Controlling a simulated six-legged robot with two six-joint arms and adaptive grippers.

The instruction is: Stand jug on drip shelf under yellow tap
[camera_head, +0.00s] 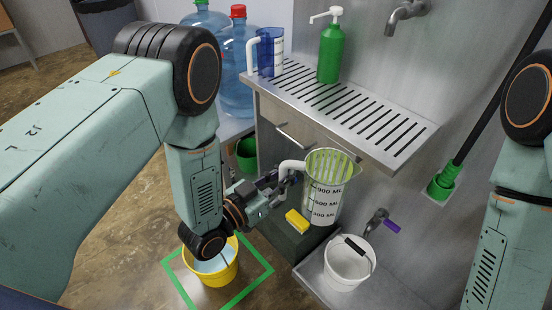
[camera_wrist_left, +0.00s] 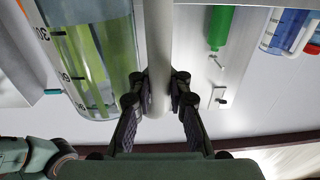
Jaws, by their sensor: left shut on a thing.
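The jug (camera_head: 327,190) is see-through, with yellow-green stripes, black ML marks and a white handle. My left gripper (camera_head: 287,180) is shut on that handle, on the jug's left side. The jug is roughly upright, in front of and below the drip shelf (camera_head: 405,149), a slotted metal ledge. In the left wrist view the fingers (camera_wrist_left: 158,98) close around the pale handle, with the jug body (camera_wrist_left: 95,50) beside it. A grey tap (camera_head: 405,14) hangs over the shelf; I see no yellow on it. My right arm shows at the right; its gripper is out of view.
A blue jug (camera_head: 269,52) and a green pump bottle (camera_head: 330,52) stand on the shelf's left part; its right part is clear. Below are a yellow sponge (camera_head: 297,220), a white bucket (camera_head: 345,272), a purple-handled tap (camera_head: 386,225) and a yellow bucket (camera_head: 216,277).

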